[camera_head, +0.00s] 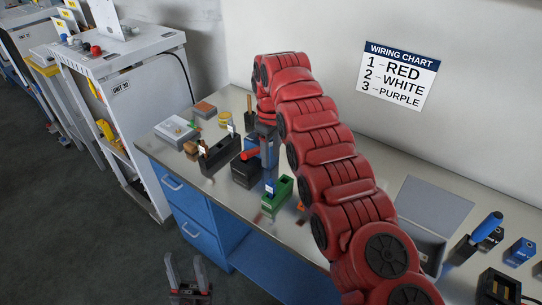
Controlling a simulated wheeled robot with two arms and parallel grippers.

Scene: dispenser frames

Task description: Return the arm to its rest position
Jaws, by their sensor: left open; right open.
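My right arm, made of red segments, comes in from the lower right and arches over the workbench (225,196). Its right gripper (267,160) points down over the bench, open, close to a black box (245,174) with a red cylindrical part (250,154) on it. Whether it touches anything there I cannot tell. My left gripper (186,272) is at the lower left, in front of the bench above the floor, with its two fingers up and apart. It is empty. The rest of the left arm is out of view.
A green bin (279,194) and a black tool holder (219,156) stand near the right gripper. At the right are a grey open case (425,240) and a blue-handled tool (486,227). A wiring chart (398,76) hangs on the wall. White cabinets (125,100) stand left; floor there is clear.

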